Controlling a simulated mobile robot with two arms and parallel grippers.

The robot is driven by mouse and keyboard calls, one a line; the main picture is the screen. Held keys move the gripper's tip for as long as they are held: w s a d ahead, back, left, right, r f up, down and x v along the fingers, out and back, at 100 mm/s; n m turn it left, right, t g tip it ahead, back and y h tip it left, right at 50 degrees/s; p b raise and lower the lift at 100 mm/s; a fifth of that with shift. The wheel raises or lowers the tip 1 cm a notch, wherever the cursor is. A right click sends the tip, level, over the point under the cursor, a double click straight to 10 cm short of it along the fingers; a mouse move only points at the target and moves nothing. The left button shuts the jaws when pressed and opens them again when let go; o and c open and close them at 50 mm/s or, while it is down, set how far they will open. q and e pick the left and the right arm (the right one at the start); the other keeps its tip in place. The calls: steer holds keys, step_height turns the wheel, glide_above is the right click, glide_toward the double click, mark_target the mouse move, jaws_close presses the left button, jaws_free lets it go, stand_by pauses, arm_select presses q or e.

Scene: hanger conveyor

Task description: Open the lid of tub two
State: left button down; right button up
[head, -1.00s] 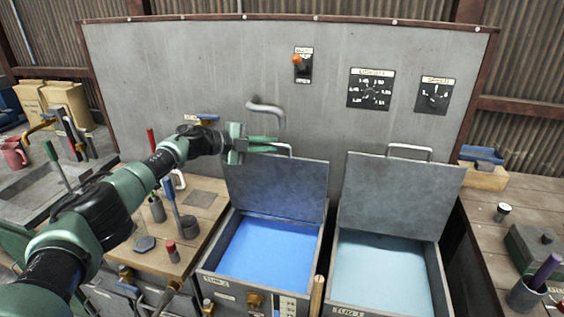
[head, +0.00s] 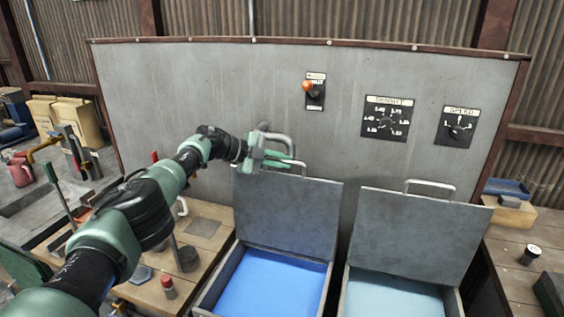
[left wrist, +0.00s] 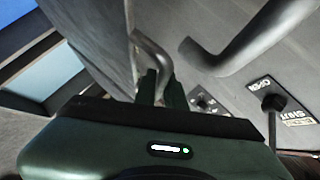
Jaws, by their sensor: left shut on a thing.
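Two open metal tubs stand side by side. The left lid (head: 290,215) is raised, leaning back near the grey panel, with blue liquid (head: 272,284) below it. The right lid (head: 418,235) is also raised, above pale teal liquid (head: 392,297). The tubs' number labels are out of view now. My left gripper (head: 279,161) is shut on the left lid's handle (head: 298,167) at its top edge. In the left wrist view, the fingers (left wrist: 161,87) close around the bent handle (left wrist: 152,55), beside the lid (left wrist: 92,32). My right gripper is not in view.
A bent grey pipe (head: 277,139) sticks out from the panel (head: 210,95) close behind my left gripper. The panel carries an orange-knobbed lever (head: 309,87) and two dials. A wooden bench (head: 203,237) with tools lies left of the tubs; another bench is at the right.

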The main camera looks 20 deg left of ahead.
arm_select(q)
steer(key=shift+s+d+f, duration=0.1)
steer(key=shift+d+f, duration=0.05)
steer(key=shift+f, duration=0.05)
steer(key=c, duration=1.5)
jaws_free()
steer(key=shift+d, duration=0.1)
steer(key=shift+r, duration=0.1)
steer(key=shift+s+a+r, duration=0.15)
steer(key=shift+a+r, duration=0.05)
steer(key=shift+a, duration=0.3)
steer(key=b+v, duration=0.1)
steer(key=v, duration=0.5)
steer(key=shift+s+a+r, duration=0.2)
steer(key=shift+s, duration=0.05)
